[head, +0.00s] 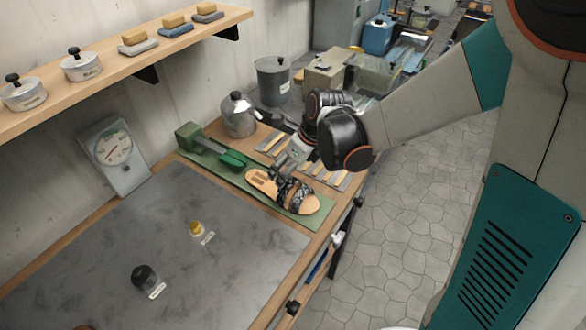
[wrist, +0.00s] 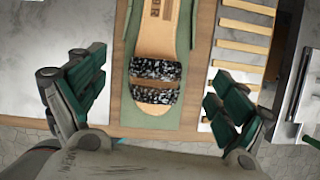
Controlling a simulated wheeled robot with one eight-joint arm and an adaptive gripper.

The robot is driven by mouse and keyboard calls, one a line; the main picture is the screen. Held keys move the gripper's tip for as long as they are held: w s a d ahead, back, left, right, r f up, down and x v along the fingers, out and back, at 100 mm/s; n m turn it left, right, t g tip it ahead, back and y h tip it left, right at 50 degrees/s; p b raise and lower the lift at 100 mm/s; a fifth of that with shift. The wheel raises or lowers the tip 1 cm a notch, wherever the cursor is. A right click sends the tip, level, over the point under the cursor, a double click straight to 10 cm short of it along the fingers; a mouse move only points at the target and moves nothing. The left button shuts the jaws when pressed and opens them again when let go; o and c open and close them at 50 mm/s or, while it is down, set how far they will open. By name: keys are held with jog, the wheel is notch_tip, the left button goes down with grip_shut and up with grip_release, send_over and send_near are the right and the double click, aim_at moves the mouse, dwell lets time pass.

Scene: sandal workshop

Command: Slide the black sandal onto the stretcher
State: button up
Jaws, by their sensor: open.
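The black sandal (head: 283,190) has a tan sole and two speckled black straps. It lies sole down on the front part of a green base board (head: 318,217). The green stretcher (head: 232,160) stands at the back of the same board, with a small gap to the sandal. In the wrist view the sandal (wrist: 156,80) lies between my spread fingers, its straps nearest to me. My gripper (wrist: 155,98) is open, with its green-padded fingers wide apart on either side of the sandal and touching nothing. In the head view it hangs above the sandal, partly hidden by my wrist.
Slatted pale strips (wrist: 242,45) lie right of the board. A metal kettle (head: 238,117) and a grey pot (head: 272,80) stand behind.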

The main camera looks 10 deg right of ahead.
jog(key=s+d+r+n+t+h, duration=0.1)
jog(key=s+d+r+n, duration=0.2)
jog(key=s+n, duration=0.3)
jog(key=s+d+r+n+t+h, duration=0.1)
jog(key=s+d+r+n, duration=0.2)
jog(key=n, duration=0.9)
jog(key=s+d+r+n+t+h, duration=0.1)
jog(key=s+d+r+n, duration=0.2)
jog(key=s+r+n, duration=0.5)
jog(key=shift+s+n+t, duration=0.3)
jog(key=shift+s+n, duration=0.55)
jog(key=shift+n, duration=0.25)
notch_tip(320, 180, down, 5)
jog(key=b, duration=0.5)
jog(key=shift+f+b, duration=0.2)
jog(key=shift+b, duration=0.1)
